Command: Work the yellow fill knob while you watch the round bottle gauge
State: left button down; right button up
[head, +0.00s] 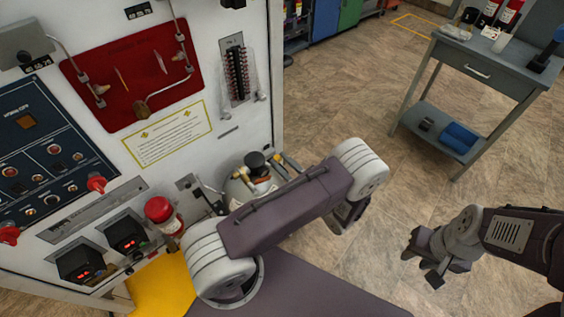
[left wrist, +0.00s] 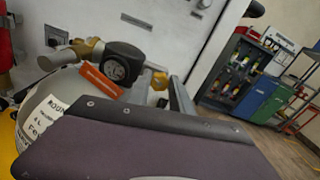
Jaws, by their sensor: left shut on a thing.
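The yellow knob (left wrist: 158,80) shows in the left wrist view, just right of the round bottle gauge. The gauge (left wrist: 117,68) is black with a dark round face, and its reading is too small to make out. An orange tag (left wrist: 100,83) is below it. The pale round bottle (left wrist: 42,100) is at the left, partly covered by my arm. In the head view the gauge (head: 255,160) shows as a dark cap above my left arm. My left gripper is hidden behind my own arm links. My right gripper (head: 424,268) is open and empty, over the floor at the right.
The white trainer panel (head: 245,60) fills the left, with a red board (head: 135,75) and a red-topped cylinder (head: 160,212). My left arm crosses closely in front of the bottle. A grey table (head: 485,70) stands at the back right. The floor between is clear.

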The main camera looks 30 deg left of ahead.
pick_arm(q)
jog(key=shift+r+m+p, duration=0.1)
jog(key=shift+m+p, duration=0.5)
jog(key=shift+m, duration=0.4)
jog(key=m+p, duration=0.1)
jog(key=m, duration=0.1)
jog(key=shift+m, duration=0.3)
jog(key=m+p, duration=0.1)
jog(key=m, duration=0.2)
jog(key=shift+w, duration=0.1)
jog(key=shift+f+m, duration=0.2)
jog(key=shift+m, duration=1.3)
jog(key=shift+p, duration=0.3)
jog(key=c, duration=1.2)
grip_release()
jog(key=shift+o, duration=0.2)
